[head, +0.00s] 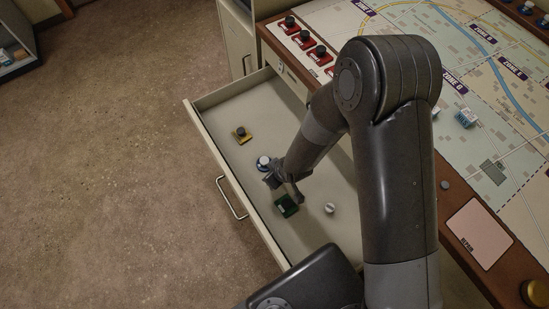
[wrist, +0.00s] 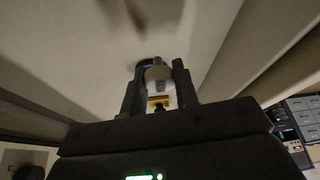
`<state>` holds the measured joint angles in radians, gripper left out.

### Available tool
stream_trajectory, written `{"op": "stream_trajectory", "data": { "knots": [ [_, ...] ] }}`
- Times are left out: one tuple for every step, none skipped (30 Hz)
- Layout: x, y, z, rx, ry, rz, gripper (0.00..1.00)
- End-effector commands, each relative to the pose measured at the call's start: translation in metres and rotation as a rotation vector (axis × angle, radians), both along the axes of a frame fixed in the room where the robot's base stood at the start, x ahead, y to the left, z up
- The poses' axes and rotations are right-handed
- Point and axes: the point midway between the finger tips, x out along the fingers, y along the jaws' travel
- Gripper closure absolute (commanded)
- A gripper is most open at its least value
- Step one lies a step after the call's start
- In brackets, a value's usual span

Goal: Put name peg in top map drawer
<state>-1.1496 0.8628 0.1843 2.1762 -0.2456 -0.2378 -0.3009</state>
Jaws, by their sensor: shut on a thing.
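The top map drawer (head: 310,178) is pulled out, and its pale floor shows. My gripper (head: 276,175) is low inside or just over it, near its middle. The gripper is shut on a white-topped peg with a blue round base (head: 263,162). In the wrist view the white top (wrist: 158,73) sits between the two fingertips, with a blue edge behind it. I cannot tell whether its base touches the drawer floor. No name is readable on it.
In the drawer are a black knob on a yellow base (head: 241,136), a green block (head: 287,206) and a small white knob (head: 329,208). The map desk (head: 495,150) with red-based black buttons (head: 305,38) lies right of the drawer. Open carpet (head: 110,170) is at left.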

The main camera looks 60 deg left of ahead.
Motion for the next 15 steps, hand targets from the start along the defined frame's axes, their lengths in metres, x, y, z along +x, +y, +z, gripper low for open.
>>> {"op": "stream_trajectory", "data": {
  "knots": [
    [0.0,0.0,-0.003,-0.001,0.0,-0.001,0.94],
    [0.0,-0.001,-0.006,-0.002,0.001,-0.001,0.94],
    [0.0,-0.001,-0.01,-0.002,0.001,-0.001,0.94],
    [0.0,-0.001,-0.014,-0.002,0.001,-0.001,0.94],
    [0.0,-0.001,-0.018,-0.003,0.001,-0.001,0.94],
    [0.0,-0.002,-0.024,-0.004,0.001,0.0,0.94],
    [0.0,-0.001,-0.027,-0.004,0.0,-0.001,0.94],
    [0.0,-0.001,-0.031,-0.003,0.001,-0.001,0.94],
    [0.0,-0.001,-0.035,-0.002,0.0,0.0,0.94],
    [0.0,-0.001,-0.037,-0.001,0.001,0.0,0.94],
    [0.0,0.0,-0.039,-0.001,0.001,0.0,0.94],
    [0.0,0.0,-0.039,-0.001,0.0,0.0,0.94],
    [0.0,0.0,-0.039,0.0,0.0,0.0,0.94],
    [0.0,0.0,-0.039,0.0,0.0,0.0,0.94],
    [0.0,0.0,-0.039,0.0,0.0,0.0,0.94]
  ]
}}
